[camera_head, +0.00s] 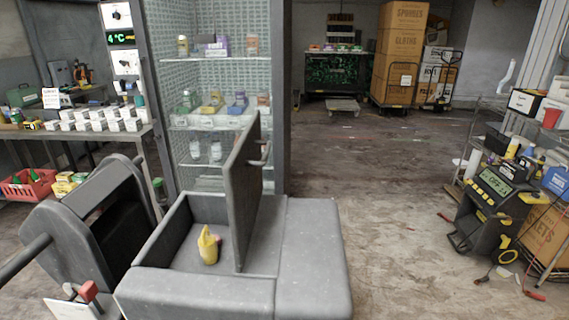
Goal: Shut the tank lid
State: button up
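The tank (180,297) is a grey, round-edged box in the lower middle of the view, with an open compartment. Its lid (243,200) is a flat dark grey panel standing nearly upright at the compartment's right side, so the tank is open. A small handle (264,153) sticks out from the lid's right face, near the top. A yellow object (208,246) stands inside the compartment, left of the lid. My gripper is not in view.
A dark grey housing with a bar (75,225) stands left of the tank; a red-knobbed lever (89,290) is near it. A glass-shelved cabinet (215,120) rises behind. The floor (385,215) right of the tank is open, up to a cluttered shelf and a dark device (492,205).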

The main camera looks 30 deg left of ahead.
aim_at(243, 172)
jog(key=i+u, duration=0.2)
jog(key=u, duration=0.25)
jog(key=i+l+u, duration=0.15)
jog(key=u, duration=0.35)
jog(key=i+l+u, duration=0.15)
jog(key=u, duration=0.3)
jog(key=l+u, duration=0.3)
jog(key=u, duration=0.15)
jog(key=i+u, duration=0.25)
